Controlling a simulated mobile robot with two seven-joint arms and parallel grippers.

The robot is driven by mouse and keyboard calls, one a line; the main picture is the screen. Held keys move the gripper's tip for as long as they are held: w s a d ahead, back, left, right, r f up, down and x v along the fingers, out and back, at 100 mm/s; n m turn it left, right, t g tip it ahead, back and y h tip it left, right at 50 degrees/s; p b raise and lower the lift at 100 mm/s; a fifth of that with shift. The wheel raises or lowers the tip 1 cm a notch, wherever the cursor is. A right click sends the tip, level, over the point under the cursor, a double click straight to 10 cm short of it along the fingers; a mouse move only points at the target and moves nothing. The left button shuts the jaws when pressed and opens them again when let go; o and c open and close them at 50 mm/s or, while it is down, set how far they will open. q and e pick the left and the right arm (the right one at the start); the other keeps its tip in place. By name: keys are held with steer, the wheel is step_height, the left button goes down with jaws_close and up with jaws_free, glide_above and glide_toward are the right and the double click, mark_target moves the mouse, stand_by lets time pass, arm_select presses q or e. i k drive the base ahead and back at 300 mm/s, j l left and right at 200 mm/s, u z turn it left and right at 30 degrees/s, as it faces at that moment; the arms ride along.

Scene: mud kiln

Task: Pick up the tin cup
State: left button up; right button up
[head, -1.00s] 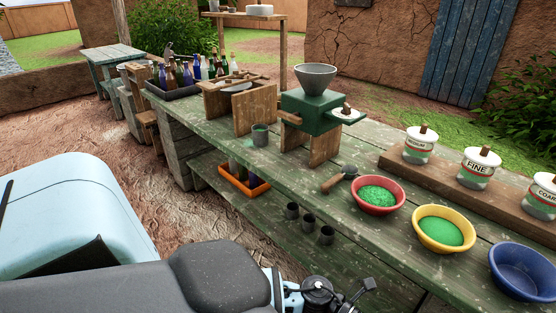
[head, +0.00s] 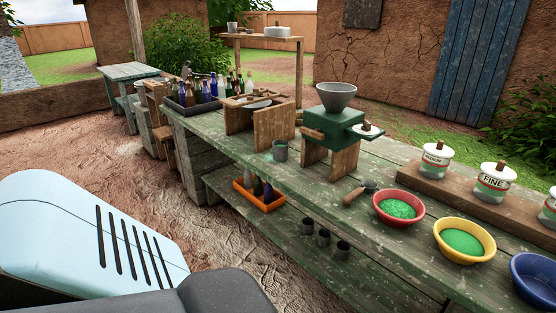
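A grey metal cup (head: 280,151), which looks like the tin cup, stands upright on the green worn workbench (head: 225,142). It is between the wooden rack (head: 270,128) and the green hopper grinder (head: 331,128), near the bench's front edge. Some green shows on or in it. Neither gripper is in view. A dark part of my arm shows at the bottom edge, well short of the cup.
A red bowl (head: 417,215), a yellow bowl (head: 445,259), a blue bowl (head: 520,297) and a scoop (head: 353,197) lie to the right. Bottles stand in a dark tray (head: 188,110). The lower shelf holds an orange crate (head: 268,205) and small dark cups (head: 324,240).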

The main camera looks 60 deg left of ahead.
mark_target(280, 150)
steer(key=i, duration=0.7)
steer(key=i+u, duration=0.3)
steer(key=u, duration=1.85)
